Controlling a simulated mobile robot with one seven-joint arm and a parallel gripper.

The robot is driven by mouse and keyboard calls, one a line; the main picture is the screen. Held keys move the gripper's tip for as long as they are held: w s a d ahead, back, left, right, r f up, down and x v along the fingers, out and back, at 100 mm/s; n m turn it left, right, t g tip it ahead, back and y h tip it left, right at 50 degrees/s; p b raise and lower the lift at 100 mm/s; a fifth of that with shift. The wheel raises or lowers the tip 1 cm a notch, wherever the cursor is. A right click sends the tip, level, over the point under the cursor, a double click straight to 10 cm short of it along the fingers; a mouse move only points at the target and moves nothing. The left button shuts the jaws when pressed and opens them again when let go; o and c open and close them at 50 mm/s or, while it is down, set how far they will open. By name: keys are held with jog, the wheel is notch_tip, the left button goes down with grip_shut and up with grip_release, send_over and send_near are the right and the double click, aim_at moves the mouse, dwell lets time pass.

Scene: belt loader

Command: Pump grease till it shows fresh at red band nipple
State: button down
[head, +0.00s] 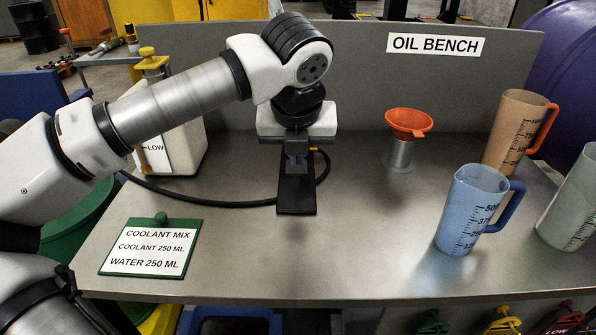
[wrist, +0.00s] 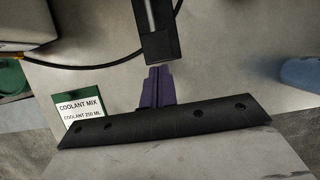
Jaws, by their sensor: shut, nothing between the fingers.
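My gripper (head: 296,158) hangs over the middle of the oil bench in the head view. Its purple fingers are shut and hold nothing. They also show in the wrist view (wrist: 156,88). A dark rectangular piece (head: 297,196) is just below the fingers in the head view; a black block (wrist: 158,42) is close ahead of them in the wrist view. I cannot tell whether they touch. A small tool (head: 105,46) with a silver body lies on a side stand at the upper left; it is too small to identify surely. I see no red band nipple.
A black hose (head: 220,201) curves over the bench (head: 330,260) from a white tank (head: 190,148). A coolant mix card (head: 150,247) lies front left. An orange funnel (head: 408,122), a blue jug (head: 470,208) and an orange-handled jug (head: 510,125) stand right. The bench front centre is clear.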

jog(key=v, duration=0.5)
jog(key=shift+w+r, duration=0.15)
jog(key=shift+r, duration=0.05)
dwell(1.5)
